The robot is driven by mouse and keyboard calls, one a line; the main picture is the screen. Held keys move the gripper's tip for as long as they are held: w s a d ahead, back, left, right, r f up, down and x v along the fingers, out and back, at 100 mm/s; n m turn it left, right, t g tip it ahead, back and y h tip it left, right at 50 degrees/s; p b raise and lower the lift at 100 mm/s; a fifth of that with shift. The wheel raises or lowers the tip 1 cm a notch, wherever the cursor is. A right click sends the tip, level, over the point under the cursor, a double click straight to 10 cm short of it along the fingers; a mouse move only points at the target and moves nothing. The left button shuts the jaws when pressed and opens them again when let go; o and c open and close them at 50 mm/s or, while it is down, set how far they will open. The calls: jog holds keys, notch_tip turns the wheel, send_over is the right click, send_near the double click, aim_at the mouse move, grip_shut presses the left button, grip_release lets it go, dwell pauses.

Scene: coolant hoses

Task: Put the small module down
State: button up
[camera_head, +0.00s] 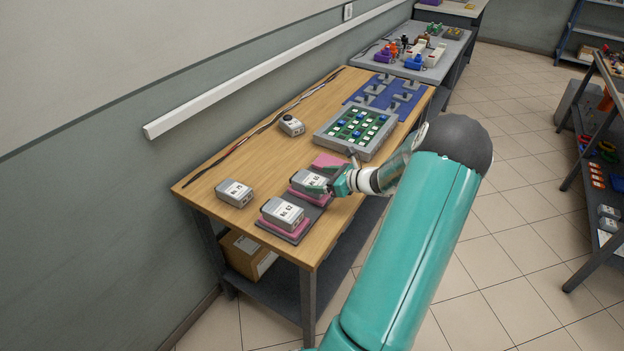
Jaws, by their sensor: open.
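My gripper (330,182) is open at the right end of a grey module (308,181) with a white label. That module sits on a pink pad on the dark mat (265,228). I cannot tell whether the fingers touch it or are only beside it. A second labelled module (282,213) sits on a pink pad at the front of the same mat. A third (235,193) stands on the bare wood to the left. The labels are too small to read surely.
The wooden bench (250,160) also holds a grey tray with a green board (330,139) and a blue mat with grey fixtures (411,105). A bare pink pad (328,161) lies behind the gripper. Cables run along the wall side. Bare wood lies left of centre.

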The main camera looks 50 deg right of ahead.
jog(key=v, duration=0.7)
jog(key=shift+a, duration=0.1)
jog(key=w+a+r+n+g+y, duration=0.1)
jog(key=w+a+n, duration=0.1)
jog(key=a, duration=0.2)
jog(key=w+a+r+n+g+y, duration=0.1)
jog(key=w+a+r+n, duration=0.1)
jog(key=w+a+n, duration=0.1)
jog(key=w+a+r+n+g+y, duration=0.1)
jog(key=w+a+r+n, duration=0.1)
jog(key=a, duration=0.3)
jog(key=shift+w+a+n, duration=0.3)
jog(key=shift+a, duration=0.05)
jog(key=w+a+r+n+g, duration=0.1)
jog(key=a+r+n+g, duration=0.3)
jog(key=a, duration=0.5)
jog(key=w+a+r+n+g, duration=0.1)
jog(key=a+r+n, duration=0.1)
jog(key=a+n, duration=0.5)
jog(key=s+a+r+n+h, duration=0.1)
jog(key=s+a+r+n, duration=0.1)
jog(key=s+a+n, duration=0.2)
jog(key=s+a+r+n+h, duration=0.1)
jog(key=s+a+r+n, duration=0.2)
jog(key=a+n, duration=0.4)
jog(key=s+a+r+n+h, duration=0.2)
jog(key=s+a+n, duration=0.3)
jog(key=a, duration=0.5)
jog(key=shift+v, duration=0.85)
jog(key=shift+d, duration=0.15)
